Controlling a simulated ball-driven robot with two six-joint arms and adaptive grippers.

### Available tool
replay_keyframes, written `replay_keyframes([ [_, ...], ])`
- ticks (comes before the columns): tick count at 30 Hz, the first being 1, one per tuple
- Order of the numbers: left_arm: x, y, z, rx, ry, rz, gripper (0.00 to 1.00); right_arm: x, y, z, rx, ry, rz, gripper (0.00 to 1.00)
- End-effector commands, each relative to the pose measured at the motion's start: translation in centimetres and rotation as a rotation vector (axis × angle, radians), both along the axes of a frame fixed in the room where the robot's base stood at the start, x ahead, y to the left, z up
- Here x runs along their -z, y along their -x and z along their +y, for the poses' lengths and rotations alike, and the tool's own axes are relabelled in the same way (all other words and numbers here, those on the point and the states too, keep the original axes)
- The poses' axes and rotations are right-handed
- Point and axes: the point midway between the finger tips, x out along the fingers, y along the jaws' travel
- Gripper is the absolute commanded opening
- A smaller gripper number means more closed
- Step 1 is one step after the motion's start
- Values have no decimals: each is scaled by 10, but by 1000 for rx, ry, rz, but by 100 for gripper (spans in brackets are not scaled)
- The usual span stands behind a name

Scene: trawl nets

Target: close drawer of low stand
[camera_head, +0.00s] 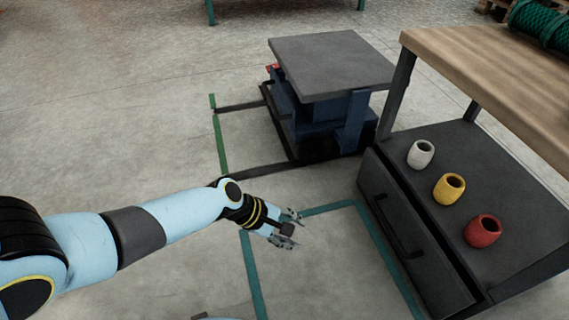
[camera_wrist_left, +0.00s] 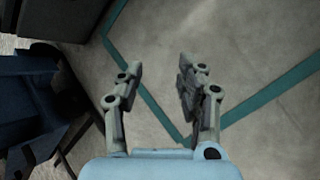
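The low stand (camera_head: 440,165) is a dark grey unit at the right of the head view. Its drawer (camera_head: 430,268) has a dark front with a bar handle (camera_head: 397,226). A narrow dark gap shows between the drawer front and the stand body, so the drawer stands slightly out. My left gripper (camera_head: 294,229) is open and empty, in front of the drawer and to its left, apart from it. In the left wrist view the two fingers (camera_wrist_left: 157,68) are spread with only floor between them. My right gripper is not in view.
White (camera_head: 421,154), yellow (camera_head: 449,189) and red (camera_head: 482,231) pots stand on the stand's lower surface. A wooden tabletop (camera_head: 490,75) overhangs it. A blue cart with a grey top (camera_head: 330,62) stands behind my gripper. Taped floor between gripper and drawer is clear.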

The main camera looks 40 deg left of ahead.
Motion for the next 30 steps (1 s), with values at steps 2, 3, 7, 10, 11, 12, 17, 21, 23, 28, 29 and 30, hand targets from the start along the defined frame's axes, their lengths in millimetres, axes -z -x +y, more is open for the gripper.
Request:
replay_keyframes([
  [2, -3, -4, 0, -103, 68, 37, 38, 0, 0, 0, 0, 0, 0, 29],
  [3, -5, -6, 0, -150, 98, 55, 38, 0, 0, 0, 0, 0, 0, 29],
  [7, -8, -10, 0, -267, 182, 103, 38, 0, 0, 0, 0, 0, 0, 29],
  [10, -9, -12, -1, -321, 220, 124, 38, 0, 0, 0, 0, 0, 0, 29],
  [11, -10, -12, -1, -331, 227, 128, 38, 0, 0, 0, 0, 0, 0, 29],
  [12, -10, -13, 0, -342, 235, 133, 38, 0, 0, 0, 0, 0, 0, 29],
  [17, -10, -13, -1, -352, 242, 137, 38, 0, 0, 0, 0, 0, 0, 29],
  [21, -10, -13, 0, -350, 241, 137, 38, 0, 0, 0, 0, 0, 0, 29],
  [23, -10, -13, 0, -350, 241, 137, 38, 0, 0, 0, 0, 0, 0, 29],
  [28, -10, -13, 0, -348, 239, 135, 38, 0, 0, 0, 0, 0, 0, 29],
  [29, -10, -12, -1, -344, 237, 134, 38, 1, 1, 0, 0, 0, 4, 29],
  [30, -10, -12, -1, -335, 233, 133, 38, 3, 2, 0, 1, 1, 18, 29],
])
